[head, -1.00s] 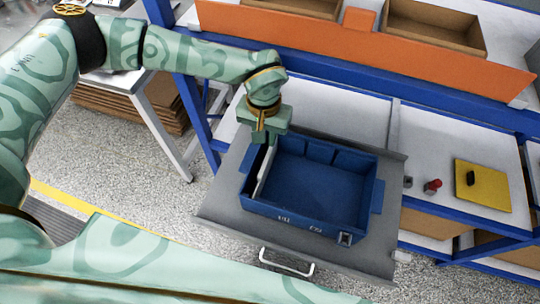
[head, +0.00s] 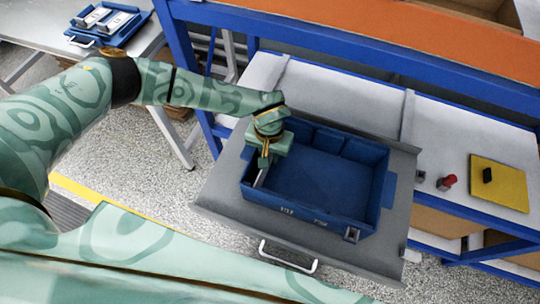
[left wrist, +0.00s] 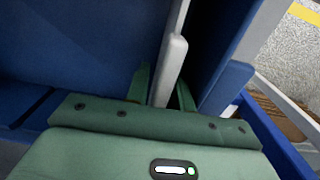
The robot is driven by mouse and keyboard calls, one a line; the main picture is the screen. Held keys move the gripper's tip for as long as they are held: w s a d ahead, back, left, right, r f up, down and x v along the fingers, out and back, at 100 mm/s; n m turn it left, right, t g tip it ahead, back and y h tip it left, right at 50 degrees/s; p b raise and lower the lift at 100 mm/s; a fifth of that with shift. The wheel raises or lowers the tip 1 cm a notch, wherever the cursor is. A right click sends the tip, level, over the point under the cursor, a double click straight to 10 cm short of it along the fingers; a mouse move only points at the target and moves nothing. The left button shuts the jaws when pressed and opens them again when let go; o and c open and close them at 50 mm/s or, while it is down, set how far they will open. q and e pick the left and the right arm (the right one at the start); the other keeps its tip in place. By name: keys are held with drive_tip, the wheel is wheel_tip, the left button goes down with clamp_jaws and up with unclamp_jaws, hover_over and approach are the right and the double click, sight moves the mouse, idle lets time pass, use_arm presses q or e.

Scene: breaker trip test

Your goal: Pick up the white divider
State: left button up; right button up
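The white divider (head: 261,179) stands on edge inside the blue bin (head: 318,214), near its left wall. In the left wrist view the divider (left wrist: 171,65) runs between my two fingers. My left gripper (head: 263,160) is down at the bin's left side, over the divider. In the left wrist view my left gripper (left wrist: 162,92) has a finger on each side of the divider, with a narrow dark gap on the right side, so it looks open around it. The gripper hides part of the divider in the head view. My right gripper is not in view.
The bin rests on a grey pull-out tray (head: 222,205) with a white handle (head: 288,258). To the right are a red button (head: 449,181) and a yellow plate (head: 498,183) with a black knob. A blue tray (head: 108,24) sits on a table at top left.

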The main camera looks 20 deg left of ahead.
use_arm(q)
drive_tip(key=shift+f, duration=0.1)
clamp_jaws()
